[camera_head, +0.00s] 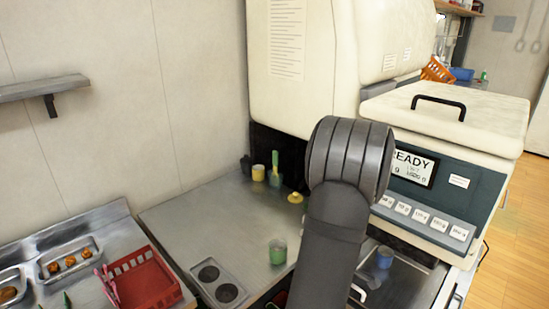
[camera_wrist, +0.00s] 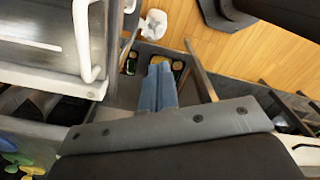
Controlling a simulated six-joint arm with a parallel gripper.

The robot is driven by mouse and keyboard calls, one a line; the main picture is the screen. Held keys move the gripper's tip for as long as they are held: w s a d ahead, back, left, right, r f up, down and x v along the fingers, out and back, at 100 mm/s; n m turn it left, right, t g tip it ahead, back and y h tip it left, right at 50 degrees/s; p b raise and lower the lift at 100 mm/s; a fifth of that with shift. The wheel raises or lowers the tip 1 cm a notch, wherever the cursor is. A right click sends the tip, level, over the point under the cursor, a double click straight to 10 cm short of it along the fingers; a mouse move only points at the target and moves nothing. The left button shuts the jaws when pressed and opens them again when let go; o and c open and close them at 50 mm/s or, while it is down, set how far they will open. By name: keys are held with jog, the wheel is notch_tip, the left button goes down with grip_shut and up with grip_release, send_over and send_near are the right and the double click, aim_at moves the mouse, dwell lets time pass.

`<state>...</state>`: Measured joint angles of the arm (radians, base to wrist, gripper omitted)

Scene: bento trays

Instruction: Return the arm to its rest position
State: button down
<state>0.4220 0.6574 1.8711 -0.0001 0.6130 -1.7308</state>
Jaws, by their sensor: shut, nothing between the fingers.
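My grey arm (camera_head: 337,225) rises from the bottom edge in the head view, its thick rounded joint in front of the cream machine. My gripper is not visible in the head view. In the wrist view, my gripper (camera_wrist: 160,68) shows as two blue fingers side by side, shut and empty. They extend from a dark grey riveted bar over an open, box-like space with the wood floor beyond.
A cream machine (camera_head: 440,108) with a READY screen stands right of my arm. A green cup (camera_head: 278,252) stands on the metal counter (camera_head: 195,220). A red basket (camera_head: 145,285) and food trays are at left. In the wrist view, a white handle (camera_wrist: 83,40) is close at upper left.

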jog(key=w+d+f, duration=0.3)
jog(key=w+d, duration=0.1)
jog(key=shift+w+d+f, duration=0.2)
jog(key=shift+f, duration=0.15)
dwell(0.6)
